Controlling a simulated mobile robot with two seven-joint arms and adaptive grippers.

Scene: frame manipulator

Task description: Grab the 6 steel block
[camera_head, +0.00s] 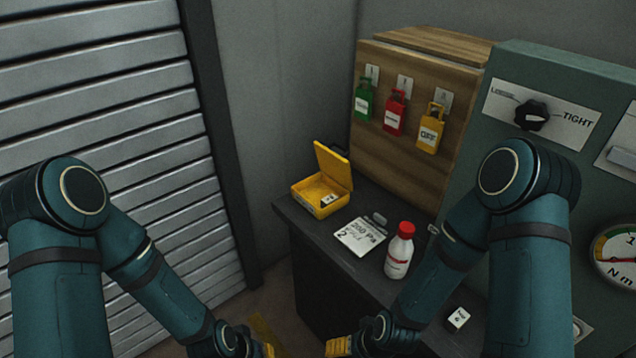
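A small pale block (458,317) with dark print on its top lies on the dark counter, to the right of my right forearm. Its print is too small to read for certain. Another small labelled block (328,199) sits inside the open yellow box (306,193); its print is also unclear. My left gripper (268,350) is at the bottom edge, mostly cut off. My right gripper (338,347) shows yellow fingers at the bottom edge, left of the pale block and apart from it. Neither gripper's opening can be made out.
A white bottle with a red cap (398,255) stands between the box and the pale block. A white card (360,236) and a grey piece (379,218) lie beside it. Green, red and yellow padlocks hang on a wooden panel (381,150). A green cabinet (560,75) borders the right.

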